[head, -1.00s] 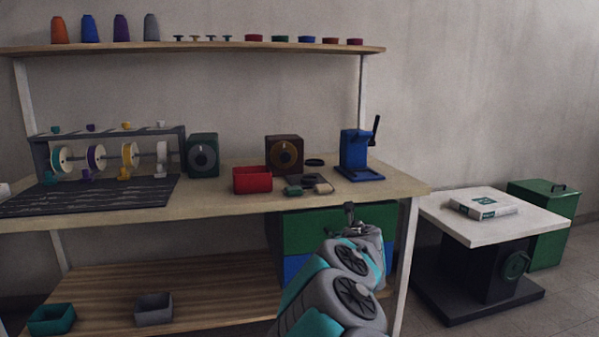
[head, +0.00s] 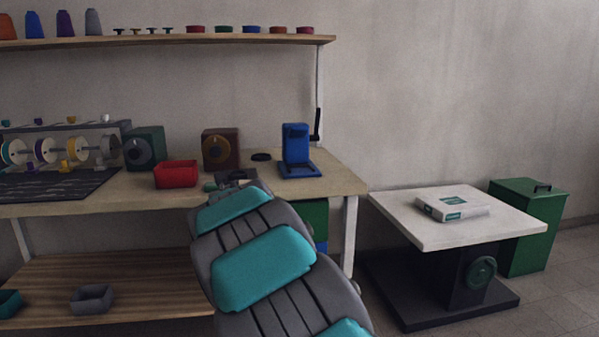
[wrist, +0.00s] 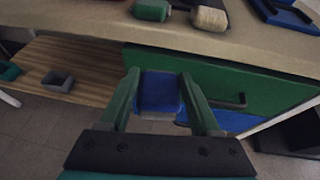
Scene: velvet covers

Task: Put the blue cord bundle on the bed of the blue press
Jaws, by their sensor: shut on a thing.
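My gripper (wrist: 160,95) is shut on the blue cord bundle (wrist: 160,90), which sits between the two green fingers in the wrist view. In that view they appear in front of the green drawer, off the worktop. In the head view my arm hides both gripper and bundle. The blue press (head: 296,146) stands upright at the right end of the workbench, with a lever on its right side. Its flat blue bed (head: 300,170) looks bare. A corner of the bed shows at the top right of the wrist view (wrist: 285,14).
Green (wrist: 150,9) and beige (wrist: 208,17) bundles lie on the workbench (head: 335,184) near its front edge. A red bin (head: 176,174) and a brown dial box (head: 220,149) stand left of the press. A green drawer (wrist: 215,88) is below the worktop.

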